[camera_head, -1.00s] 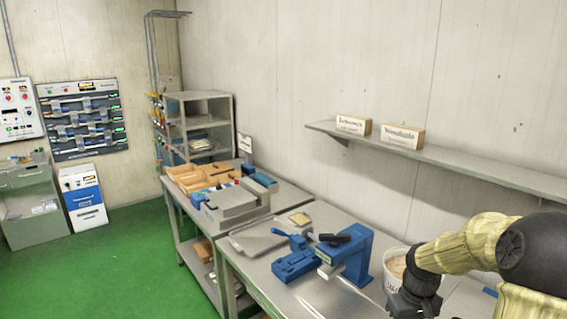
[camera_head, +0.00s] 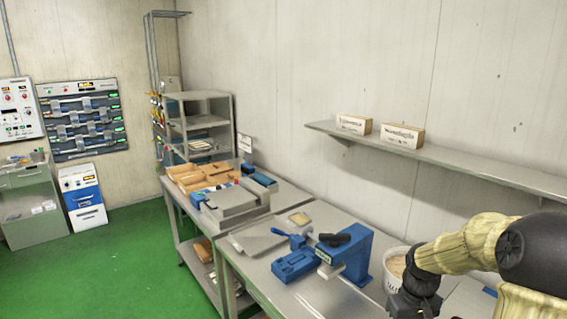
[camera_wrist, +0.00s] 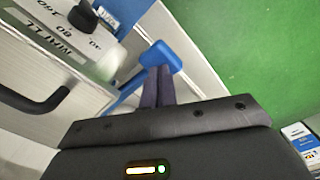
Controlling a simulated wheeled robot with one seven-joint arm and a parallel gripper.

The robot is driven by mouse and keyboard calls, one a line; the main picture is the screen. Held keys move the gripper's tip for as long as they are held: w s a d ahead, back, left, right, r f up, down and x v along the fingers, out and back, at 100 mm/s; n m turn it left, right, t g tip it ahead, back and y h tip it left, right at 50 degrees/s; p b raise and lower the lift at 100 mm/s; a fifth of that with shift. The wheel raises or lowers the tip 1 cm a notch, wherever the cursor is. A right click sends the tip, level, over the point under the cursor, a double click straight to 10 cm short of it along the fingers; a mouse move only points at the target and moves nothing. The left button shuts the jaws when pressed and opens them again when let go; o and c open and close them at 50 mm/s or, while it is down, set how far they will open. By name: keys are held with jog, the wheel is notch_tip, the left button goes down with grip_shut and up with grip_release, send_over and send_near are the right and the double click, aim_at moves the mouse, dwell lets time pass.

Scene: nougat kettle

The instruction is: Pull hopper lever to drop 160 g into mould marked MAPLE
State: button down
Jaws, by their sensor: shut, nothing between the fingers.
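My gripper (camera_wrist: 157,85) is shut and empty in the wrist view, its dark fingers together against or just in front of a blue paddle-shaped part (camera_wrist: 165,52) on a thin blue arm. I cannot tell whether they touch, or whether this part is the hopper lever. A pale block with dark lettering (camera_wrist: 55,32) is at the upper left; its text is tilted and unclear, so I cannot confirm MAPLE. In the head view my gripper's dark body is at the lower right and its fingertips are hidden. A blue bench device with a black handle (camera_head: 357,258) stands left of it.
A white tub with tan contents (camera_head: 396,266) stands beside my arm. A metal tray (camera_head: 258,242) and a wooden crate (camera_head: 190,180) are further left on the benches. A wall shelf (camera_head: 460,178) holds two labelled blocks. A black curved handle (camera_wrist: 35,103) shows in the wrist view.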

jog(key=shift+f+b, duration=1.75)
jog(key=shift+f, duration=1.3)
notch_tip(320, 180, up, 10)
jog(key=p, duration=0.9)
jog(key=shift+r, duration=0.1)
